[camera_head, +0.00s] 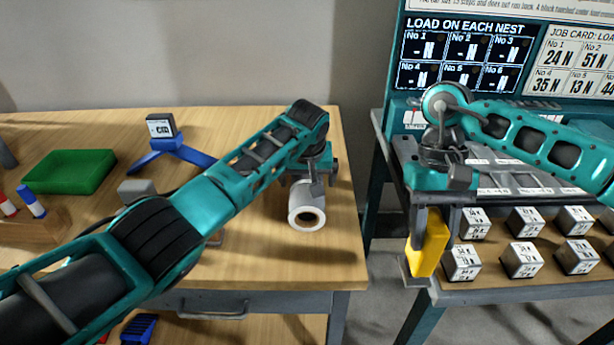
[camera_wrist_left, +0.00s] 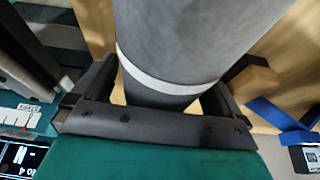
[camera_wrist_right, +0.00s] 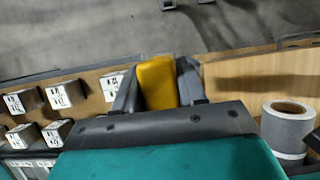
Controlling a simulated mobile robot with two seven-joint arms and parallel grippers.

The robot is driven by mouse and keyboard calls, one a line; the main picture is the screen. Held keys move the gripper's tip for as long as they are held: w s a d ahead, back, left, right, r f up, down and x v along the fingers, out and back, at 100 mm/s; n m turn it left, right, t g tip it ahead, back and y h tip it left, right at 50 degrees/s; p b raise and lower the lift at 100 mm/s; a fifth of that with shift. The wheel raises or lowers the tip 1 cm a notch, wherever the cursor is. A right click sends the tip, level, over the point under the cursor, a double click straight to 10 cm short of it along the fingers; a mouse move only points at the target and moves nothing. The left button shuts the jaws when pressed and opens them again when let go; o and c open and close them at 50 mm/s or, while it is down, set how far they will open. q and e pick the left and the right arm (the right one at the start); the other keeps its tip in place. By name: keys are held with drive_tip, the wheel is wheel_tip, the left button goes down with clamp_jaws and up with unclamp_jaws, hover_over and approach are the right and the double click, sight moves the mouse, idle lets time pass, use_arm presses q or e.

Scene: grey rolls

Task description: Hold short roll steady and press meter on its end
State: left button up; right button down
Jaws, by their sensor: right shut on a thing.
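The short grey roll (camera_head: 307,206) has a pale ring end with a dark hole facing the head camera. It stands over the wooden bench near its right end. In the left wrist view the roll (camera_wrist_left: 195,40) is large, with a white band, and lies between the fingers of my left gripper (camera_wrist_left: 160,105). Whether both fingers touch it is unclear. My right gripper (camera_wrist_right: 160,85) is shut on the yellow meter (camera_head: 428,244), apart from the roll and to its right in the head view. The roll's open end also shows in the right wrist view (camera_wrist_right: 288,125).
A green tray (camera_head: 70,171), a blue stand with a small display (camera_head: 160,126) and a grey block (camera_head: 136,190) are on the bench. Several labelled cubes (camera_head: 522,260) sit on the right table (camera_head: 500,291). A gap separates the two tables.

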use_arm(q)
drive_tip(key=c, duration=1.1)
drive_tip(key=shift+c, duration=0.2)
